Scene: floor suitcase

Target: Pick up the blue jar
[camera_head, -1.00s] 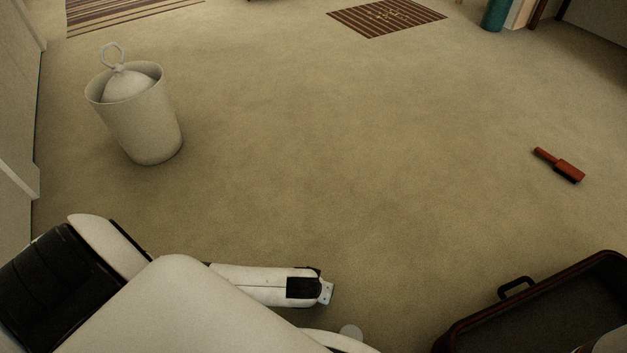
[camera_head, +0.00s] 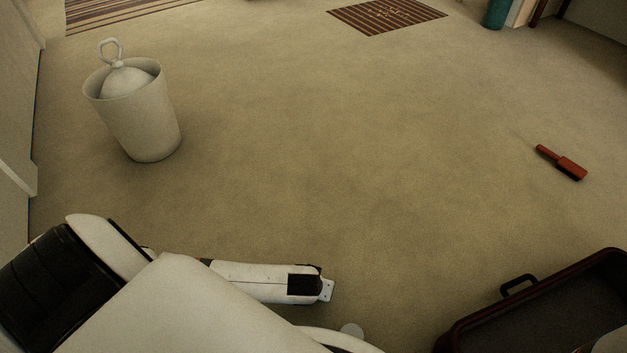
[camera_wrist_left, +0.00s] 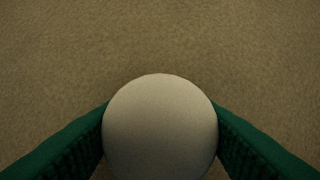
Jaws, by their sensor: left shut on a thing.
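My left gripper (camera_wrist_left: 160,130) is shut on a pale, round object (camera_wrist_left: 160,120), with one green finger pad against each side. Only its smooth round top shows from above in the left wrist view, and no blue shows on it. In the head view my left arm comes in from the left and its fingers cannot be made out. A small pale disc (camera_head: 352,329) shows beside the arm at the bottom and may be the same object. No clearly blue jar is visible. My right gripper is not in view.
An open dark suitcase (camera_head: 447,339) lies at the bottom right. A red brush (camera_head: 564,163) lies on the carpet at right. A white bin (camera_head: 140,120) with a ringed lid stands at left. A teal cylinder (camera_head: 495,14) stands at the back. The middle floor is clear.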

